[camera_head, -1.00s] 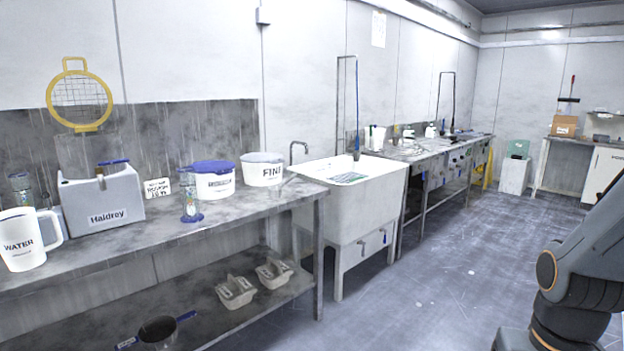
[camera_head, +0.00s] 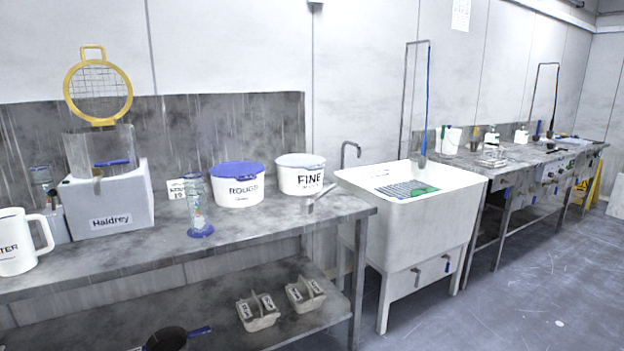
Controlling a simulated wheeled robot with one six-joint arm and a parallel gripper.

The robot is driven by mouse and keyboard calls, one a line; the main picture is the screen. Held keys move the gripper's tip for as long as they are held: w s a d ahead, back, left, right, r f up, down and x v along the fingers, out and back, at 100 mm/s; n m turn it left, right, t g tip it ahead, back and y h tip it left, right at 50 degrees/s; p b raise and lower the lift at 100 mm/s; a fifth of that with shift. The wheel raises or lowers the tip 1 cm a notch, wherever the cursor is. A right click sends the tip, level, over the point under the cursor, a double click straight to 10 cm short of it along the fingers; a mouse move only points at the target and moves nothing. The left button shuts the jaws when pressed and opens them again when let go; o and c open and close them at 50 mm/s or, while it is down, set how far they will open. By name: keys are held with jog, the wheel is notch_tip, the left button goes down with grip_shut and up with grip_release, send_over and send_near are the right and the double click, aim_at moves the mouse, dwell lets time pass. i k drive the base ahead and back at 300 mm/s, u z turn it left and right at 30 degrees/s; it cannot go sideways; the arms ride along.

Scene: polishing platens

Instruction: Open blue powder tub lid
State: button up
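The blue-lidded powder tub (camera_head: 238,191) is white, reads "ROUGH" and stands upright on the grey bench near the backsplash. Its blue lid (camera_head: 237,170) sits on top of the tub. A white tub (camera_head: 301,177) marked "FINE" with a pale top stands just to its right. My gripper does not show in the head view.
The grey bench (camera_head: 120,260) also holds a glass cylinder (camera_head: 198,212) on a blue base, left of and in front of the tub, a Haldrey box (camera_head: 110,208) and a white jug (camera_head: 17,243). A white sink (camera_head: 425,215) stands right of the bench. Open floor lies at right.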

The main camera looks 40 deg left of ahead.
aim_at(236, 170)
jog(key=u, duration=0.2)
jog(key=i, duration=0.95)
jog(key=u, duration=1.4)
jog(key=i, duration=0.8)
jog(key=u, duration=0.8)
